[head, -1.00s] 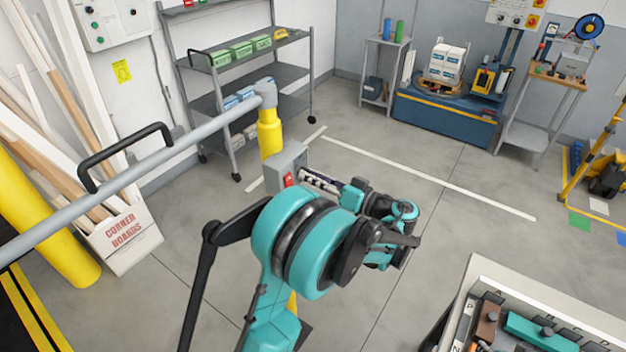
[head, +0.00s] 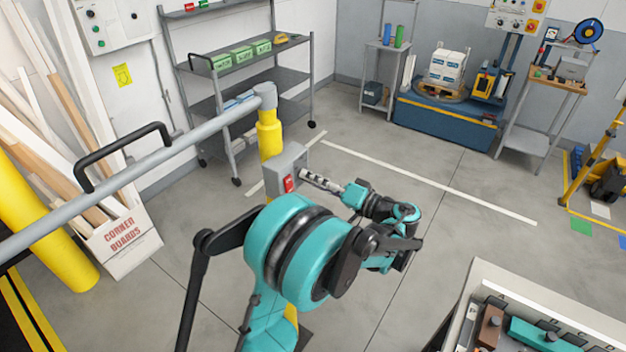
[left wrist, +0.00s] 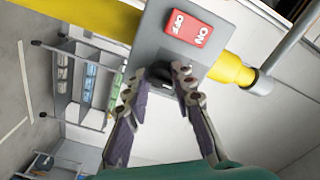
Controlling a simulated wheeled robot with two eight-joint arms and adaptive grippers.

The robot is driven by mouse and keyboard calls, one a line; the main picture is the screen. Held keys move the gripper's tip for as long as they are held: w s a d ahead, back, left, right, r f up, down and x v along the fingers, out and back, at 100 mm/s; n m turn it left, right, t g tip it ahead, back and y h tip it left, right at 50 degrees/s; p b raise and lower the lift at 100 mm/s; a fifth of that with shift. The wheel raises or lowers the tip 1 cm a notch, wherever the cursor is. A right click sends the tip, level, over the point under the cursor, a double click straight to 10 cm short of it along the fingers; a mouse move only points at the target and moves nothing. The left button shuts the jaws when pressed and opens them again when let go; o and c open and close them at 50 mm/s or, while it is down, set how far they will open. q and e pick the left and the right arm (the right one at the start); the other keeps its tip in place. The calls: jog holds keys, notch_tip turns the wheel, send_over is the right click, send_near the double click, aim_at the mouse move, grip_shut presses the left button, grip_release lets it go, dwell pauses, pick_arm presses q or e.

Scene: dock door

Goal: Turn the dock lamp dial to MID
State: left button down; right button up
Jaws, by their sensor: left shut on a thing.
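The grey dock lamp box (head: 290,158) is mounted by the yellow post. It shows close up in the left wrist view (left wrist: 152,40). The dark dial (left wrist: 187,88) is on its face, mostly covered by my fingers; its pointer and any MID mark cannot be read. My left gripper (head: 308,176) reaches the box from the right. In the left wrist view its fingertips (left wrist: 170,74) are at the dial, shut on it. A red ON/OFF switch (left wrist: 188,27) is beside the dial and shows red in the head view (head: 289,183). My right gripper is not in view.
A grey rail (head: 140,165) runs left from the yellow post (head: 270,135). A shelf cart (head: 245,75) stands behind it. Floor right of the box is clear.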

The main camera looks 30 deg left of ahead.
pick_arm(q)
jog(key=c, duration=1.3)
grip_release()
jog(key=d, duration=0.8)
jog(key=s+d, duration=0.1)
jog(key=d, duration=0.3)
